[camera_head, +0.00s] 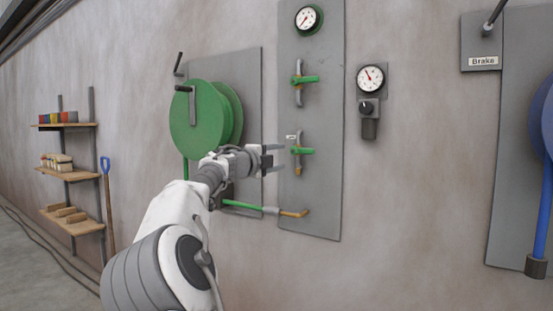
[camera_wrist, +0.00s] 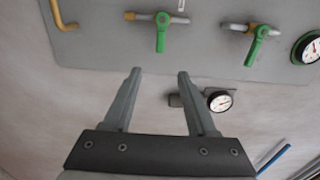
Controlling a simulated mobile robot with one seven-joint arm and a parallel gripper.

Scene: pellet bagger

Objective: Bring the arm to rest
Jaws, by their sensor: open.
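My gripper (camera_head: 272,158) is open and empty, at the end of my outstretched arm in the head view. It is in front of the wall, between the green hose reel (camera_head: 199,120) and the grey valve panel (camera_head: 321,205). A lower green-handled valve (camera_head: 302,151) is just right of the fingertips in the picture; I see no contact. In the wrist view the two fingers (camera_wrist: 157,75) stand apart with nothing between them. A green valve handle (camera_wrist: 161,32) shows beyond the fingertips.
An upper green-handled valve (camera_head: 305,79) and a gauge (camera_head: 308,19) sit on the panel. A second gauge (camera_head: 370,78) with a knob is to the right. A blue reel (camera_head: 544,115) is at the right edge. Shelves (camera_head: 66,171) and a blue-handled tool (camera_head: 106,165) stand left.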

